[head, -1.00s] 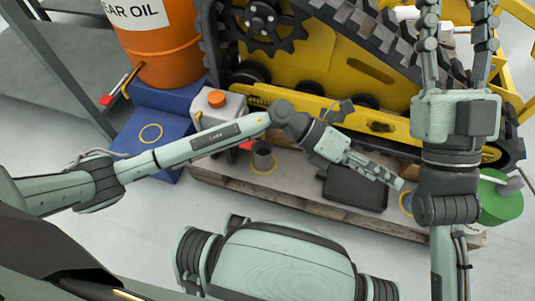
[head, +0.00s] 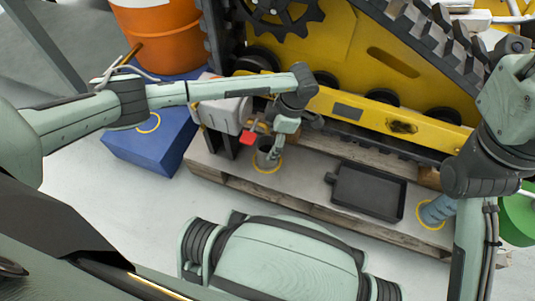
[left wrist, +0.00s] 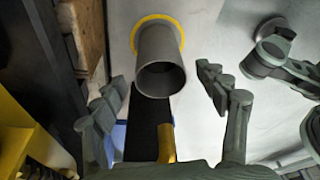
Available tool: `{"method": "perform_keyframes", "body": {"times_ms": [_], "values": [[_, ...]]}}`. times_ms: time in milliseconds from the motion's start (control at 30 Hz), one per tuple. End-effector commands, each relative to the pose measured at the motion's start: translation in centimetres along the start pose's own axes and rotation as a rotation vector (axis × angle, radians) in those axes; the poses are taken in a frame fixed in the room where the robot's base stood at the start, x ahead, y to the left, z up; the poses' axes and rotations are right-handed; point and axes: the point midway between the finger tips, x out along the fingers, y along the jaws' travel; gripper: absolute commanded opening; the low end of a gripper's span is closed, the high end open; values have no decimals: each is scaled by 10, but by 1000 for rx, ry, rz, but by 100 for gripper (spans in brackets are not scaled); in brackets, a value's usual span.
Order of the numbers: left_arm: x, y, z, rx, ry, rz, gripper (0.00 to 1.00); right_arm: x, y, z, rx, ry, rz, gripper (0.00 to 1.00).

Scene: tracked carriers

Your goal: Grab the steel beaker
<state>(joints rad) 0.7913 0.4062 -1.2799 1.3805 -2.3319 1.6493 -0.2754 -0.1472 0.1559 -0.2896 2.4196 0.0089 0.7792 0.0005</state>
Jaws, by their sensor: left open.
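The steel beaker (head: 263,160) is a grey open cylinder standing inside a yellow ring on the pallet's pale top. In the left wrist view the beaker (left wrist: 160,60) appears ahead, its dark mouth facing the camera. My left gripper (head: 274,155) reaches down at the beaker in the head view and partly covers it. In the left wrist view the open fingers (left wrist: 160,77) are spread on either side of the beaker, with visible gaps to both. My right gripper is not in view.
A black tray (head: 368,192) lies to the right of the beaker. A blue-grey object (head: 437,211) sits in another yellow ring farther right. A red-tabbed white container (head: 222,113) stands close left. The yellow tracked machine (head: 345,110) rises behind. A blue block (head: 150,150) is at left.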

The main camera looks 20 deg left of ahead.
Motion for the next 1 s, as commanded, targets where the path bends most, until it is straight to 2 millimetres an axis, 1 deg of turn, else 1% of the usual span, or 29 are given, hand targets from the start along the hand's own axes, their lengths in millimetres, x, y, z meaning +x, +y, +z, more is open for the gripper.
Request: {"method": "perform_keyframes", "body": {"times_ms": [33, 100, 200, 367, 467, 800, 867, 900, 1000], "values": [[13, -1, 0, 0, 1, -3, 73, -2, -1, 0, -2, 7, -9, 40], [21, 0, 1, 0, 0, -2, 73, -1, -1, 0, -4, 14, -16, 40], [24, 0, 0, 0, -2, 0, 73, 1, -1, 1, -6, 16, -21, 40], [23, 0, 0, 0, -2, 0, 73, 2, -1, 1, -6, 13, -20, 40], [23, 0, 0, 0, -2, 0, 62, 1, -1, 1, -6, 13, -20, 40], [23, 0, 1, 1, -3, -1, 20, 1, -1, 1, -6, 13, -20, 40], [23, 0, 1, 1, -3, -1, 13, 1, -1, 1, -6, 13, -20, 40], [23, 0, 1, 0, -3, 0, 8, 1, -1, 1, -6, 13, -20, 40], [23, 0, 1, 0, -3, 0, 7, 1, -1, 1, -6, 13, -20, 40]]}}
